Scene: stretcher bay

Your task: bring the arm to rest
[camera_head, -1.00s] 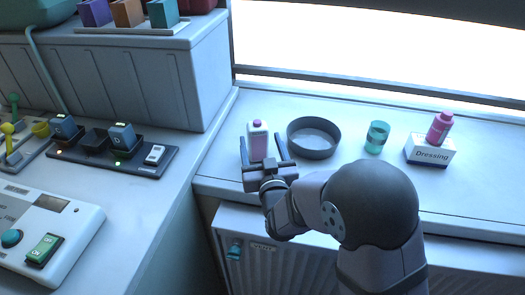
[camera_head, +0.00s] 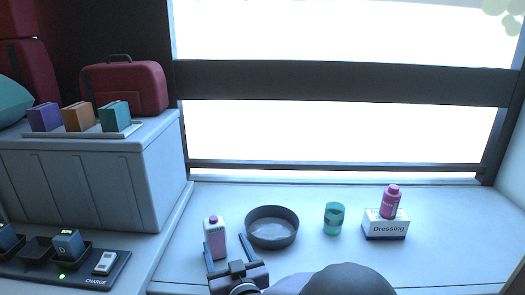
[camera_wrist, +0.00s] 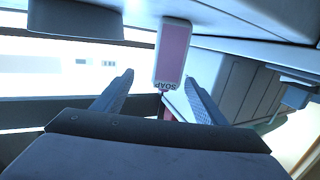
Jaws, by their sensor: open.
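My gripper (camera_head: 228,250) is at the near edge of the white counter (camera_head: 440,262), with its two dark fingers spread apart. A white and pink soap bottle (camera_head: 216,238) stands upright on the counter just ahead of the fingers, close to the left one. In the wrist view the soap bottle (camera_wrist: 173,55) shows upside down in the picture, beyond and between the open fingertips (camera_wrist: 159,80). I cannot tell how far the bottle sits between the fingers. Nothing is held. Much of my arm is cut off at the bottom of the head view.
A dark round bowl (camera_head: 272,240) stands just right of the bottle. Further right are a teal cup (camera_head: 334,218) and a Dressing box (camera_head: 386,229) with a pink bottle (camera_head: 390,202) on it. A charger strip (camera_head: 85,272) and a grey cabinet (camera_head: 95,180) are at left.

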